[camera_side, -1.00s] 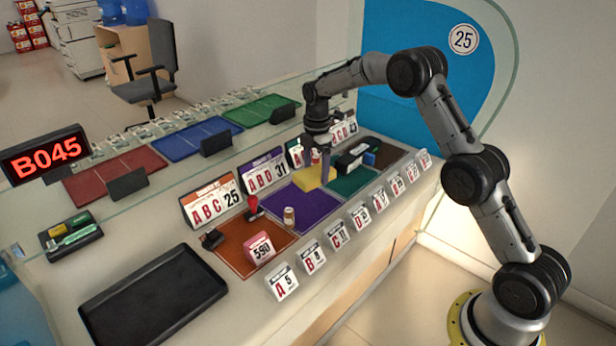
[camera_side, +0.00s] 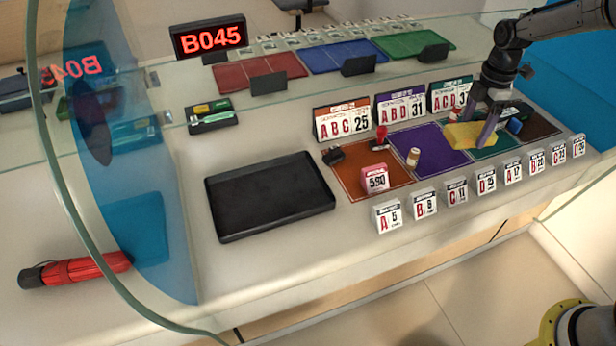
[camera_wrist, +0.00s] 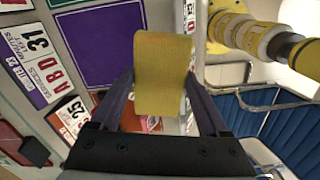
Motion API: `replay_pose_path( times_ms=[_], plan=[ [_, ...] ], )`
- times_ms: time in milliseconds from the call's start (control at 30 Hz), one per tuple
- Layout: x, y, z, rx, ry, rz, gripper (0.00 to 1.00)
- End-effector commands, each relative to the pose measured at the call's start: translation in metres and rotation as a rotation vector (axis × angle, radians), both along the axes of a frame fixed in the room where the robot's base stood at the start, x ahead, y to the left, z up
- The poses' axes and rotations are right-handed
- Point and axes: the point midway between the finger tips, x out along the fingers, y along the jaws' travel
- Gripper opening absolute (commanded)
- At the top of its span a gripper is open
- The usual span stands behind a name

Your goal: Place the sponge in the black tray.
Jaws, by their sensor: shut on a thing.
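The yellow sponge (camera_side: 467,136) is between the fingers of my gripper (camera_side: 478,129), which is shut on it. In the side view they show over the purple and green mats, in front of the upright signs; the height of the sponge above the mats is hard to judge. In the wrist view the sponge (camera_wrist: 163,75) fills the space between the two fingers of my gripper (camera_wrist: 158,85). The empty black tray (camera_side: 270,195) lies flat on the counter, well to the left of my gripper. I cannot make out the tray in the wrist view.
Between sponge and tray are a brown-orange mat (camera_side: 354,181) with a pink 590 block (camera_side: 375,179), a red-handled stamp (camera_side: 381,139) and a small bottle (camera_side: 413,156). Number cards (camera_side: 387,215) line the front edge. A curved glass screen (camera_side: 52,170) stands left of the tray.

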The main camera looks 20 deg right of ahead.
Motion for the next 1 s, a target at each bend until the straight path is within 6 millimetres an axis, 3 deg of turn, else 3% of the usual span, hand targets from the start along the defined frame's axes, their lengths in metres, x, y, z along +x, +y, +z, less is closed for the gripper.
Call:
replay_pose_path(
  times_ms=[167,300,600,800,1000],
  plan=[
    [0.013,0.056,0.002,0.0,-0.001,0.08,0.26],
    [0.018,0.121,0.004,0.0,-0.001,0.183,0.26],
    [-0.004,0.26,0.005,0.0,-0.003,0.439,0.26],
    [-0.027,0.315,0.004,0.001,-0.005,0.562,0.26],
    [-0.033,0.336,0.001,0.0,-0.003,0.603,0.26]
  ],
)
